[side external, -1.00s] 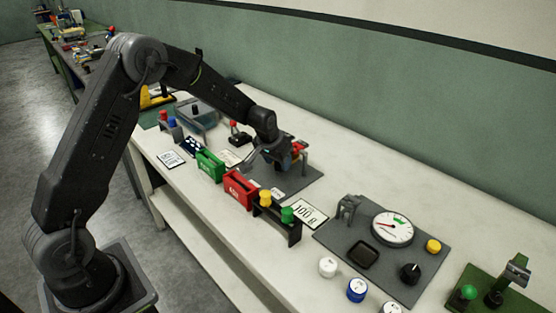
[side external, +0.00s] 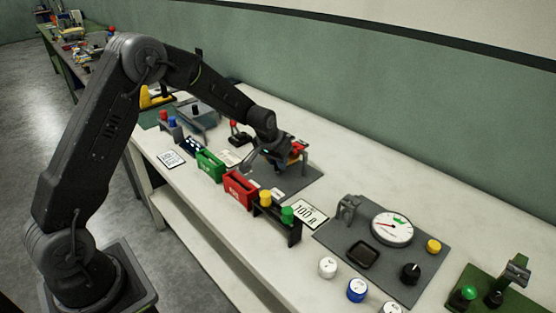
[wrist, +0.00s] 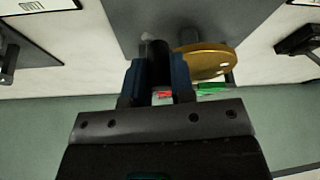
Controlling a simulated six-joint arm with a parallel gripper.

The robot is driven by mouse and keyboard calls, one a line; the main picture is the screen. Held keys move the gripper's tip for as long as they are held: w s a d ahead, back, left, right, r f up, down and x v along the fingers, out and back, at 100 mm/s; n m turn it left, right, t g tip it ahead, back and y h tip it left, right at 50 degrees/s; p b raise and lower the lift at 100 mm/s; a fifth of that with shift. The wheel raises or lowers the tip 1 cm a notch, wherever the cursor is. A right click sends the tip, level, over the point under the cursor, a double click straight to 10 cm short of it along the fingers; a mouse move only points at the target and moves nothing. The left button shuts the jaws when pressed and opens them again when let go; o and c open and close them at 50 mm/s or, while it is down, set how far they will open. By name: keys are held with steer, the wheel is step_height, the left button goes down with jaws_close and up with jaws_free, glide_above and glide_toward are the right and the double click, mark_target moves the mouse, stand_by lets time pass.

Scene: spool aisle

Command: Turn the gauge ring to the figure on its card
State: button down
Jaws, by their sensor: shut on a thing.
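My gripper (wrist: 158,78) is shut on a dark upright cylinder (wrist: 155,50), like a handle, over the grey mat (wrist: 130,15). A brass-coloured round disc (wrist: 208,62) sits close beside the right finger in the wrist view. I cannot tell if this disc or the dark part is the gauge ring. In the side view my gripper (side external: 278,160) is at the grey mat (side external: 290,183), and my wrist hides most of the fixture there, with a little red and orange (side external: 297,149) showing. A card (side external: 305,213) seems to read 100 with a letter; other figures are unreadable.
A white dial gauge (side external: 392,229) with a black knob (side external: 410,273) stands on another grey plate at right. A red box (side external: 238,189), a green box (side external: 210,164) and a rack with yellow and green knobs (side external: 277,215) line the front edge.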

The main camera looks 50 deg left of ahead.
steer(key=shift+s+a+m+h, duration=0.4)
steer(key=shift+a+m, duration=0.35)
steer(key=shift+m, duration=0.25)
steer(key=shift+s+a+m+h, duration=0.4)
steer(key=shift+a+m, duration=0.3)
steer(key=shift+m, duration=0.3)
steer(key=a+m, duration=0.1)
steer(key=a+m+h, duration=0.1)
steer(key=m, duration=0.1)
steer(key=shift+s+a+m, duration=0.2)
steer(key=shift+a+m, duration=0.1)
steer(key=a+m, duration=0.1)
steer(key=a+m+g+h, duration=0.1)
steer(key=m, duration=0.1)
steer(key=a+m, duration=0.1)
steer(key=shift+w+h, duration=0.3)
steer(key=shift+h, duration=0.1)
steer(key=shift+w+a+m+g+h, duration=0.1)
steer(key=shift+w+a+m+g, duration=0.25)
steer(key=shift+m, duration=0.35)
steer(key=shift+w+a+m+g+h, duration=0.1)
steer(key=shift+a+m+g, duration=0.15)
steer(key=shift+a+m, duration=0.35)
steer(key=shift+w+a+m+g+h, duration=0.1)
steer(key=shift+w+a+m+g, duration=0.2)
steer(key=shift+m, duration=0.5)
steer(key=c, duration=1)
jaws_free()
